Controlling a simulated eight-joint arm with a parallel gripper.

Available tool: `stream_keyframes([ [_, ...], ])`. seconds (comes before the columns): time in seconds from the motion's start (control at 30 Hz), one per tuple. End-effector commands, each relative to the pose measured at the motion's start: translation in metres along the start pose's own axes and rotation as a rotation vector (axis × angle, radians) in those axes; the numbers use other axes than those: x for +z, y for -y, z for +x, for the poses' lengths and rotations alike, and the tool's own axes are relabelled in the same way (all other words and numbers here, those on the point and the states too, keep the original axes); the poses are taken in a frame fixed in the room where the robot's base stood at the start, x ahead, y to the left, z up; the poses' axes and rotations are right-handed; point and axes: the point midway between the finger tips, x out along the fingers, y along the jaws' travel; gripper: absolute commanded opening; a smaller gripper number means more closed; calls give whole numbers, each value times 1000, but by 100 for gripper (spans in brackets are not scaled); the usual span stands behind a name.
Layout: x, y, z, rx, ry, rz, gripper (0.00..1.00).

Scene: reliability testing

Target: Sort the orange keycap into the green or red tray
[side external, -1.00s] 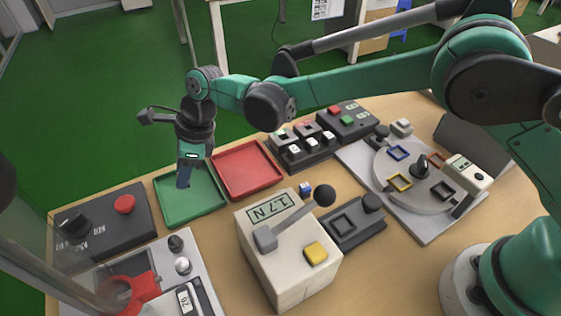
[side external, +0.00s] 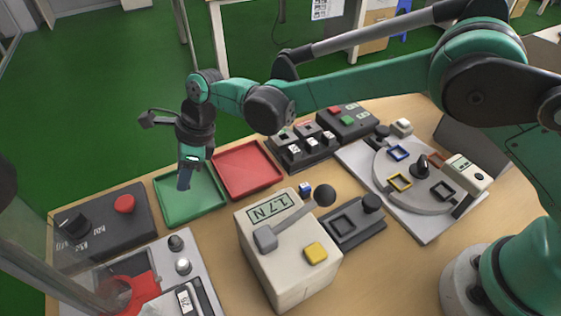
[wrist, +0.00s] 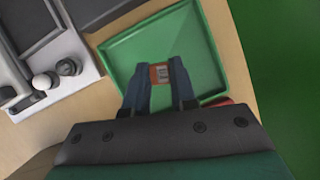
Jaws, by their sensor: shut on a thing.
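My gripper (wrist: 160,78) is shut on the orange keycap (wrist: 159,75), which shows between its two blue fingertips in the wrist view. The gripper (side external: 184,183) is over the green tray (side external: 210,209), pointing down. The green tray (wrist: 196,31) is under the keycap in the wrist view. I cannot tell how high the keycap is above the tray floor. In the side view the keycap is hidden by the fingers. The red tray (side external: 265,150) lies to the right of the green tray and looks empty.
A box with a 1.7 N display (side external: 270,208) and lever stands in front of the trays. A dark control box with a red button (side external: 124,204) is to the left. A turntable with coloured frames (side external: 378,170) is to the right.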

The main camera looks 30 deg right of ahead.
Motion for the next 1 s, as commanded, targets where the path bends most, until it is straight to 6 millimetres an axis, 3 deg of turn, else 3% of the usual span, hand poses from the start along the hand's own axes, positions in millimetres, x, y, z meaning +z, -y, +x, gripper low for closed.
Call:
stream_keyframes([
  [1.0, -3, 0, 7, 0, 0, 0, 0],
])
